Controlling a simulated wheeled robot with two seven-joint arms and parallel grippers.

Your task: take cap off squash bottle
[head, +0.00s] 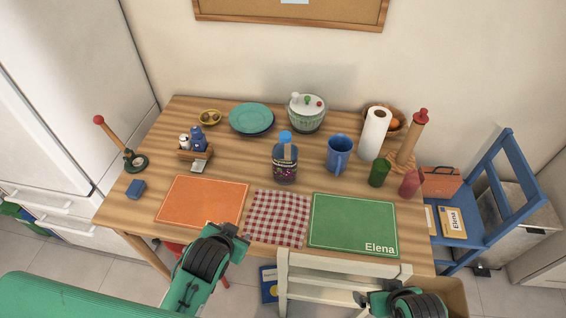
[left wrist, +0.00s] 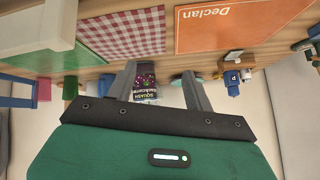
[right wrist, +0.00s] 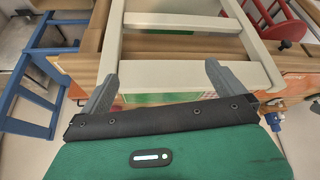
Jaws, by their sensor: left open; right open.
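The squash bottle (head: 285,164) stands upright near the middle of the wooden table. It is dark with a purple label, and its blue cap (head: 285,137) is on top. In the left wrist view the bottle (left wrist: 146,82) shows upside down between my open fingers, some way beyond them; its cap is hidden there. My left gripper (head: 242,236) is open and empty at the table's front edge, by the orange placemat, apart from the bottle. My right gripper (right wrist: 160,80) is open and empty in front of the white chair, low at the bottom right of the head view.
A green placemat (head: 352,222) and an orange placemat (head: 202,201) flank the cloth. A white chair (right wrist: 185,22) stands at the table's front.

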